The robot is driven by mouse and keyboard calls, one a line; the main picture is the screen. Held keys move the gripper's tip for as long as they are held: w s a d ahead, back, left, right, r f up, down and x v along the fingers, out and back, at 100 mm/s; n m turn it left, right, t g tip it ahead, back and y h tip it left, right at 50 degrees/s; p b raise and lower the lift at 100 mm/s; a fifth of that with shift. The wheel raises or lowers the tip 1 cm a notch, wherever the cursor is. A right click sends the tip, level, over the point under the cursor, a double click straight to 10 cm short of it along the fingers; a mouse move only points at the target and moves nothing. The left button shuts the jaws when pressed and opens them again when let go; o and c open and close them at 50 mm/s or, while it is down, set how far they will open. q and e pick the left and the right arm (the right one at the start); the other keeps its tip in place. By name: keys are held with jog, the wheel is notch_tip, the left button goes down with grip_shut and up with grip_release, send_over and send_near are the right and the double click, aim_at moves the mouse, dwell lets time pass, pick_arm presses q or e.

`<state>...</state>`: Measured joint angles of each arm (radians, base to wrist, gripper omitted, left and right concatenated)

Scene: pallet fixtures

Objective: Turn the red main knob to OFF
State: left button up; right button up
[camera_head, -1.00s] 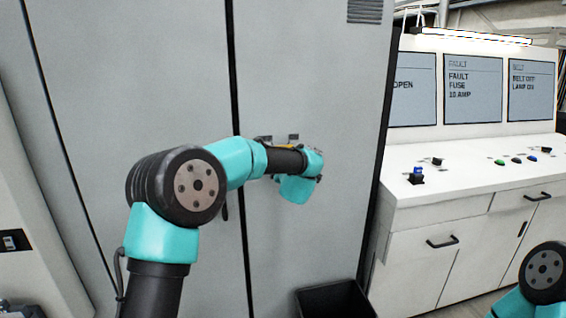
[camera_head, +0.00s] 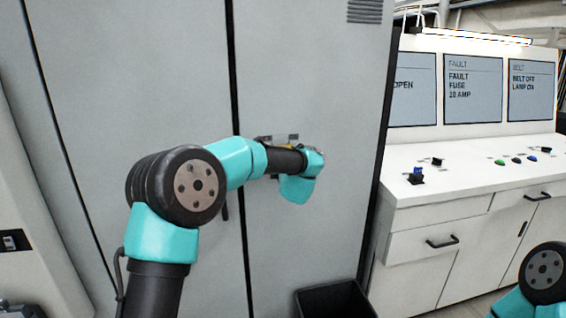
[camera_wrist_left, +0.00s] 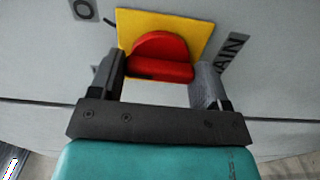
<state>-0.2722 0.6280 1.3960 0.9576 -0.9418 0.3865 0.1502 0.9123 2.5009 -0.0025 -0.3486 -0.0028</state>
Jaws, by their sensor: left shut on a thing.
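The red main knob (camera_wrist_left: 162,55) sits on a yellow square plate (camera_wrist_left: 190,25) on the grey cabinet door. In the left wrist view my left gripper (camera_wrist_left: 160,76) has one finger on each side of the knob's grip bar and is shut on it. The bar lies straight across between the fingers. An "O" label (camera_wrist_left: 83,9) is at the upper left and a partly hidden "MAIN" label (camera_wrist_left: 232,52) at the right. In the head view the wrist hides the knob; only a bit of yellow plate (camera_head: 287,147) shows. My right gripper is not in view.
A dark open bin (camera_head: 335,298) stands on the floor below. To the right is a white console (camera_head: 470,180) with coloured buttons, a blue-topped switch (camera_head: 417,175) and screens (camera_head: 473,88). My right arm shows at the lower right edge.

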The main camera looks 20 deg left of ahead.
pick_arm(q)
jog(key=n, duration=0.6)
jog(key=shift+n, duration=0.3)
dwell(0.4)
jog(key=o, duration=0.9)
jog(key=shift+s, duration=0.1)
jog(key=v, duration=1.7)
jog(key=shift+s+d+f, duration=0.1)
jog(key=shift+s, duration=0.05)
